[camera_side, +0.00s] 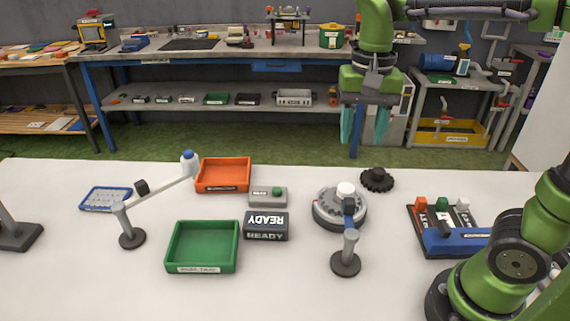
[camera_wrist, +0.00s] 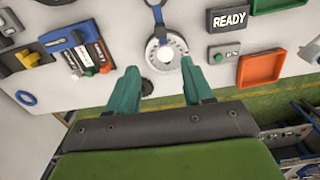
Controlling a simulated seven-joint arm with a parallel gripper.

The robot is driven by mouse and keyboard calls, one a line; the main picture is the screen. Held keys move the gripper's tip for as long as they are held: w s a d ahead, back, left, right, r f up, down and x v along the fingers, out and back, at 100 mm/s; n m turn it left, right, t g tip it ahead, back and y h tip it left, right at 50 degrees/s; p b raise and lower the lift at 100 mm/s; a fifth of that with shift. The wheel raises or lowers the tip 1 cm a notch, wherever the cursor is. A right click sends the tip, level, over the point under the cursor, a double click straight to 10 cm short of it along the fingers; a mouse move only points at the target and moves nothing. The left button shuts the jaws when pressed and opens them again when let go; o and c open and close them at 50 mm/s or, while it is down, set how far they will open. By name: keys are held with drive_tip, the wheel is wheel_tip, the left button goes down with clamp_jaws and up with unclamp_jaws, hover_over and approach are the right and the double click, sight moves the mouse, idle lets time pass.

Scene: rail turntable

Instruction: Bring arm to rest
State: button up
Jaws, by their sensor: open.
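My gripper (camera_side: 364,138) hangs in the air, pointing down, near the table's far edge. Its two teal fingers are spread apart, and nothing shows between them. The wrist view also shows my gripper (camera_wrist: 159,70) open and empty. The round grey turntable (camera_side: 326,212) stands on the white table, nearer the side camera than my gripper. It also shows beyond the fingertips in the wrist view (camera_wrist: 177,44). A white-topped part (camera_side: 346,189) sits at its middle, with a post-mounted arm (camera_side: 350,236) reaching over it. A black sign reads READY (camera_side: 266,232).
An orange tray (camera_side: 222,188), a green tray (camera_side: 202,270) and a green-button box (camera_side: 268,203) stand left of the turntable. A black toothed wheel (camera_side: 376,180) lies beside it. A rack with coloured blocks (camera_side: 421,243) is at right. A workbench (camera_side: 230,47) stands behind.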

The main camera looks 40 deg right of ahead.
drive_tip(key=shift+r, duration=0.4)
drive_tip(key=s+f+n+t+y, duration=0.2)
drive_tip(key=s+f+n+t, duration=0.1)
drive_tip(key=s+n+t, duration=0.2)
drive_tip(key=shift+s+f+t, duration=0.25)
drive_tip(key=shift+f+t, duration=0.1)
drive_tip(key=shift+t, duration=0.75)
idle(0.7)
